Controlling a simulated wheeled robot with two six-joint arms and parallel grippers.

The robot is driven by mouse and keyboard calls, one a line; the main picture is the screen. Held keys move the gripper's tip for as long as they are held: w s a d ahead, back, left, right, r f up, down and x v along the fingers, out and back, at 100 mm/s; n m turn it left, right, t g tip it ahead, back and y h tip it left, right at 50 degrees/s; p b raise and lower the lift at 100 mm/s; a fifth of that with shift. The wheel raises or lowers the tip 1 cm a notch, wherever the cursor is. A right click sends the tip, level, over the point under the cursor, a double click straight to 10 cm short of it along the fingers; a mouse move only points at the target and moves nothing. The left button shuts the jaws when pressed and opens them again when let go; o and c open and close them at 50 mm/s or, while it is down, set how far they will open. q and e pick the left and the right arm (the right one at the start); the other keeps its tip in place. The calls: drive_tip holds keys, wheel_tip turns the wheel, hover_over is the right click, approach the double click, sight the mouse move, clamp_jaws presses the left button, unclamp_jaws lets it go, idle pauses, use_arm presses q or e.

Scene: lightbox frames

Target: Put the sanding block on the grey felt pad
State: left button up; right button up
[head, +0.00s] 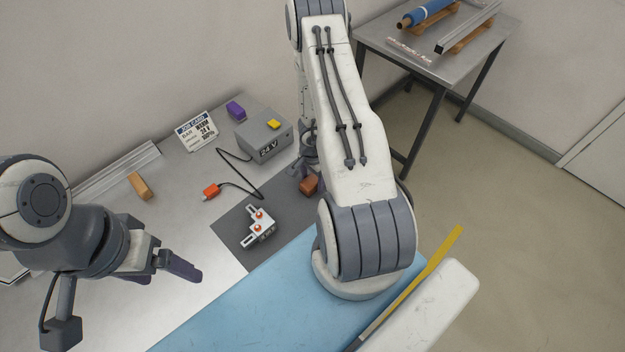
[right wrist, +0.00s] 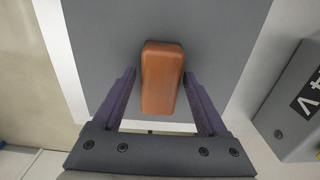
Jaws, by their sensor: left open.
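A reddish-brown block, which looks like the sanding block (head: 309,185), rests on the grey felt pad (head: 231,222) at its far right part. In the right wrist view the block (right wrist: 161,80) lies between the two purple fingers of my right gripper (right wrist: 160,75), over the grey pad (right wrist: 225,35). The fingers stand apart on either side, with narrow gaps showing. In the head view my arm partly hides the right gripper (head: 300,168) and the pad's right side. My left gripper (head: 182,266) is open and empty over the table at the lower left.
A blue mat (head: 230,302) lies in front.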

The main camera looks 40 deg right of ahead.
sight(312, 179)
idle(0.3)
wheel_tip(312, 179, up, 8)
drive_tip(key=p, duration=0.7)
drive_tip(key=shift+f+p, duration=0.2)
drive_tip(key=shift+p, duration=0.15)
